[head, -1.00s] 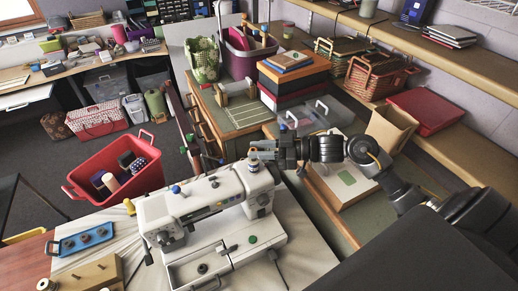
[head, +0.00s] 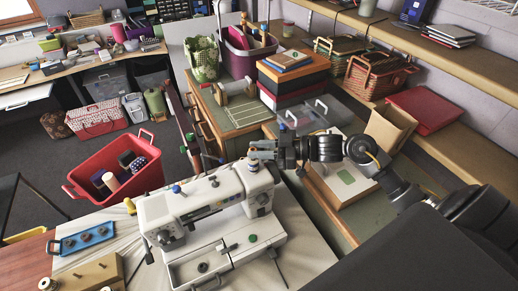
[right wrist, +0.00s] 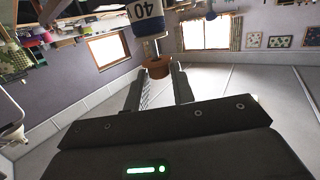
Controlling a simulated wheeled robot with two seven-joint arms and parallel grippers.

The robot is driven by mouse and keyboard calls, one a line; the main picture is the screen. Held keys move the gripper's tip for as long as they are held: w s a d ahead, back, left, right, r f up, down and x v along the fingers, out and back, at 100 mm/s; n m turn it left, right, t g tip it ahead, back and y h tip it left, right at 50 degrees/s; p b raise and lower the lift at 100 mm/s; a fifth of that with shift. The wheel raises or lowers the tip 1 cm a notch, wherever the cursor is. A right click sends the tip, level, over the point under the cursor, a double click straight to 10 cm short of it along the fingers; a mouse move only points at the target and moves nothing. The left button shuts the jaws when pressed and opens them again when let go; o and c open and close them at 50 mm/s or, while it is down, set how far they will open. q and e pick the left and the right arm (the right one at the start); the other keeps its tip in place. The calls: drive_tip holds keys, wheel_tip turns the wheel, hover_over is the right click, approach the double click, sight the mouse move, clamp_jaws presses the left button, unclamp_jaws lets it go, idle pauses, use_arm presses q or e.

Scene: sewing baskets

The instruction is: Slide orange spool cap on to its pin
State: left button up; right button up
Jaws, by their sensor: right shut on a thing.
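My right gripper (head: 256,152) is over the right end of the white sewing machine (head: 165,208). In the right wrist view its two fingers (right wrist: 159,84) are closed on the small orange-brown spool cap (right wrist: 159,67), held at the fingertips. A blue and white thread spool marked 40 (right wrist: 148,14) is in line with the cap, very close to it. That view looks upside down, so the spool is below the cap. A narrow grey piece shows between them; I cannot tell whether the cap is around the pin. My left gripper is not in view.
A blue knob (head: 176,189) stands on top of the machine, left of the gripper. A red basket (head: 112,168) with spools is behind it to the left. A blue tray (head: 84,240) and a wooden block (head: 92,275) lie at the front left.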

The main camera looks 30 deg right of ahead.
drive_tip(key=shift+f+b, duration=0.6)
drive_tip(key=shift+f, duration=0.5)
drive_tip(key=o, duration=1)
drive_tip(key=shift+s+d, duration=0.15)
drive_tip(key=shift+d, duration=0.05)
drive_tip(key=shift+b+v, duration=1.7)
drive_tip(key=shift+v, duration=3.45)
